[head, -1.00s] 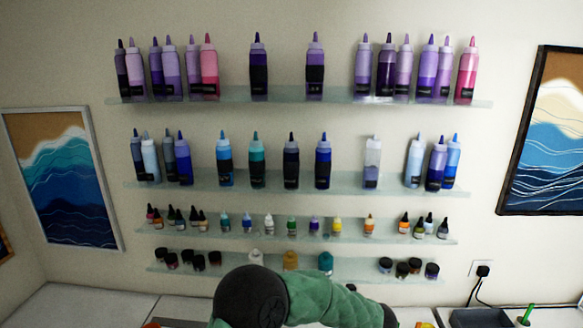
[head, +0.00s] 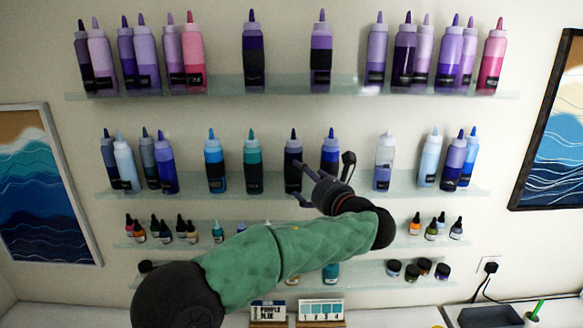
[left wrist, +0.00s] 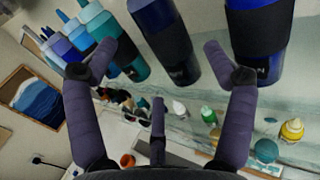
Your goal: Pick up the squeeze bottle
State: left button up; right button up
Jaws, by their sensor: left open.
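Many squeeze bottles with pointed caps stand on the two upper glass shelves; which one the task means cannot be told. My left gripper (head: 322,182) is open and empty in front of the middle shelf. In the head view it overlaps a dark navy squeeze bottle (head: 292,150) and the lower part of a blue squeeze bottle (head: 330,144). In the left wrist view the navy bottle (left wrist: 163,38) shows upright between the two spread fingers, beyond their tips. The blue bottle (left wrist: 262,38) is behind the right finger. The right gripper is not in view.
The middle shelf (head: 360,189) also holds a teal bottle (head: 252,163) left of the navy one and a pale bottle (head: 384,158) to the right. Two lower shelves hold small bottles and jars. Small cards (head: 321,309) stand on the white counter below. Framed wave pictures flank the shelves.

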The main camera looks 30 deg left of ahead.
aim_at(294, 171)
pick_arm(q)
jog(key=x, duration=0.4)
jog(key=shift+f, duration=0.25)
jog(key=shift+w+a+r, duration=0.1)
jog(key=shift+w+a, duration=0.05)
jog(key=shift+a, duration=0.25)
jog(key=p+x, duration=0.1)
jog(key=x, duration=0.3)
jog(key=shift+d, duration=0.1)
jog(key=c, duration=1.1)
jog(key=shift+c, duration=0.2)
